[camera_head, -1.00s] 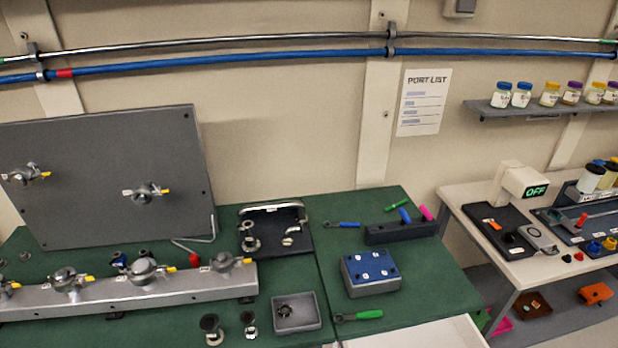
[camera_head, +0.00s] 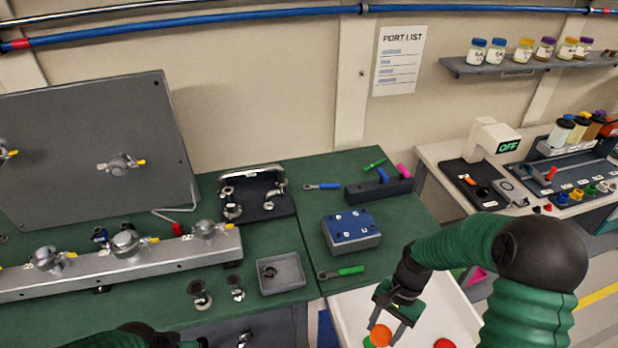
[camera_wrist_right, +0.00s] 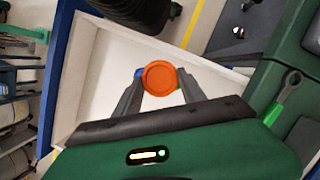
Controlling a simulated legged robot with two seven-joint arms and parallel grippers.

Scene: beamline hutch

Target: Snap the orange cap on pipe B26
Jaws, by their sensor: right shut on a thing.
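My right gripper (camera_head: 388,326) reaches down over the white bin at the lower right of the head view. It is shut on the round orange cap (camera_head: 380,336). In the right wrist view, the orange cap (camera_wrist_right: 160,76) sits between the two fingertips, its flat face toward the camera. Part of my left arm shows at the bottom left edge of the head view; its gripper does not show. Pipe stubs (camera_head: 200,296) with dark tops stand on the green bench left of the grey tray. Pipe labels are too small to read, so I cannot tell which is B26.
The white bin (camera_head: 345,305) holds a red cap (camera_head: 444,344), and a bit of green shows beside the orange cap. On the bench are a blue-topped block (camera_head: 352,232), a green-handled wrench (camera_head: 343,272), a grey tray (camera_head: 282,285) and a valve manifold (camera_head: 80,268).

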